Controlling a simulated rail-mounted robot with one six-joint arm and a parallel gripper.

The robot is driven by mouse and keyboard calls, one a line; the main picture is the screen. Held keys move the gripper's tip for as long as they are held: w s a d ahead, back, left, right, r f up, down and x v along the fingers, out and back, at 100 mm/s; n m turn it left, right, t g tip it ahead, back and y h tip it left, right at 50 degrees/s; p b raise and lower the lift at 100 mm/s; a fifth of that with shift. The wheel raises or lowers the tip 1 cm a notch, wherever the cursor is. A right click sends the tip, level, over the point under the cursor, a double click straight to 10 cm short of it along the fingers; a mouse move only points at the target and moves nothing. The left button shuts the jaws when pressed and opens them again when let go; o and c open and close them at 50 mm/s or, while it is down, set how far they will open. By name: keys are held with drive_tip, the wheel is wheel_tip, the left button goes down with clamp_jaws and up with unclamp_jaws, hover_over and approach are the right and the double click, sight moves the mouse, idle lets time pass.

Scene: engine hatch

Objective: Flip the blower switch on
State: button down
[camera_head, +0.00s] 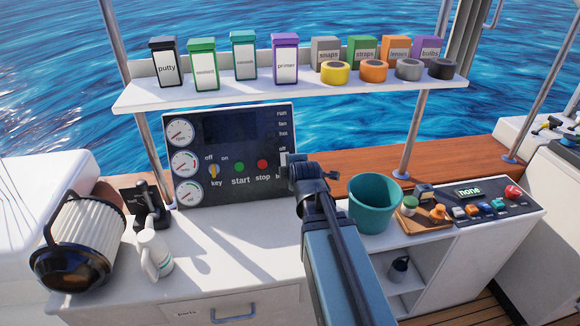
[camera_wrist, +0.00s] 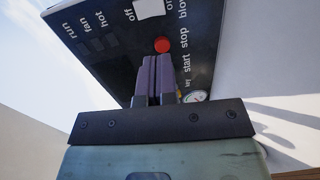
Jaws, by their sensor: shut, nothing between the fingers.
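The dark control panel (camera_head: 225,140) stands upright under the shelf. The white switch (camera_wrist: 148,8) in the wrist view sits between "off" and "on", near a cut-off label beginning "blo", and is partly out of frame. In the head view my arm hides much of that side of the panel. My gripper (camera_wrist: 158,62) is shut and empty, its fingertips over the panel close to the red stop button (camera_wrist: 162,45). I cannot tell whether they touch the panel. The switch's position is unclear.
The green start button (camera_head: 239,167) and key switch (camera_head: 214,171) are left of the stop button (camera_head: 262,164). A teal bucket (camera_head: 376,202) stands right of my arm. A white shelf (camera_head: 290,90) with boxes and tape rolls overhangs the panel.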

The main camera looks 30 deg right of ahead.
idle(0.3)
drive_tip(key=b+x, duration=0.7)
drive_tip(key=x, duration=0.7)
drive_tip(key=shift+f+b, duration=0.1)
drive_tip(key=shift+b, duration=0.25)
